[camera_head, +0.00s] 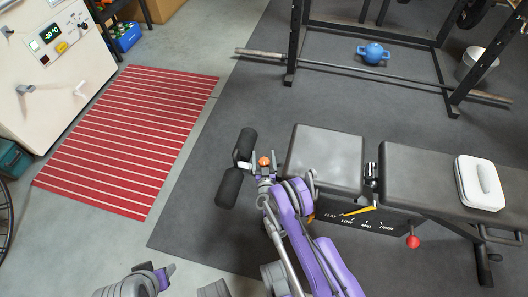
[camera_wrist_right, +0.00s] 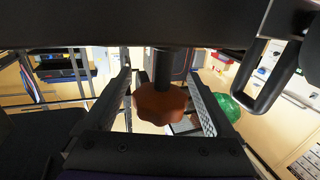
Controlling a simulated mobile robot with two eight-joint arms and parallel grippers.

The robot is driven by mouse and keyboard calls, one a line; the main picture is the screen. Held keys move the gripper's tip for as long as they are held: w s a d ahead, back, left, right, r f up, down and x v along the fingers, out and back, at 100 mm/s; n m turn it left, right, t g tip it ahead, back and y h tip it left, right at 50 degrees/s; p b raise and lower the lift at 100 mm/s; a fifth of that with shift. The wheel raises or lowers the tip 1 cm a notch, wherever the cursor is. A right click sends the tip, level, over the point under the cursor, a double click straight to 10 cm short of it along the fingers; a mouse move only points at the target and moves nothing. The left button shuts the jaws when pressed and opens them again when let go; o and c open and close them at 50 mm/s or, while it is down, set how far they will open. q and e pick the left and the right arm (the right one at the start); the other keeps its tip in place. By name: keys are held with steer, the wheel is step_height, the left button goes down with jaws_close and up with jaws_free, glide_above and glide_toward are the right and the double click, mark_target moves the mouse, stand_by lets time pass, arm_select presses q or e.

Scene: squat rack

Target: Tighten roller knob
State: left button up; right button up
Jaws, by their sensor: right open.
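The orange roller knob (camera_head: 264,161) sits between two black foam rollers (camera_head: 229,187) at the left end of the bench. In the right wrist view the lobed knob (camera_wrist_right: 160,103) hangs below a dark shaft, between my two fingers. My right gripper (camera_head: 263,169) is open around the knob, with a gap visible on each side of it in the wrist view (camera_wrist_right: 160,100). My left gripper (camera_head: 163,275) is at the bottom edge of the head view, away from the bench; its finger opening cannot be made out.
The grey padded bench (camera_head: 325,155) extends right, with a white case (camera_head: 480,183) on top and a red ball knob (camera_head: 413,242) below. A barbell (camera_head: 375,72) and a blue kettlebell (camera_head: 373,53) lie at the rack. A red striped mat (camera_head: 135,130) lies left on open floor.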

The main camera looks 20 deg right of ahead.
steer(key=shift+w, duration=0.1)
steer(key=c, duration=1.4)
steer(key=shift+o, duration=0.2)
steer(key=shift+m+h, duration=0.3)
steer(key=shift+h, duration=0.2)
steer(key=shift+s+d+m+g+h, duration=0.15)
steer(key=shift+d+m+g+h, duration=0.1)
steer(key=shift+m+g+h, duration=0.8)
steer(key=shift+s+d+m+g+h, duration=0.1)
steer(key=shift+d+m+g+h, duration=0.1)
steer(key=shift+m+g+h, duration=0.8)
steer(key=shift+s+d+m+g+h, duration=0.2)
steer(key=shift+m+g+h, duration=0.35)
steer(key=shift+h, duration=0.9)
steer(key=shift+d+r+m, duration=0.1)
steer(key=shift+d+m, duration=0.05)
steer(key=shift+m, duration=0.15)
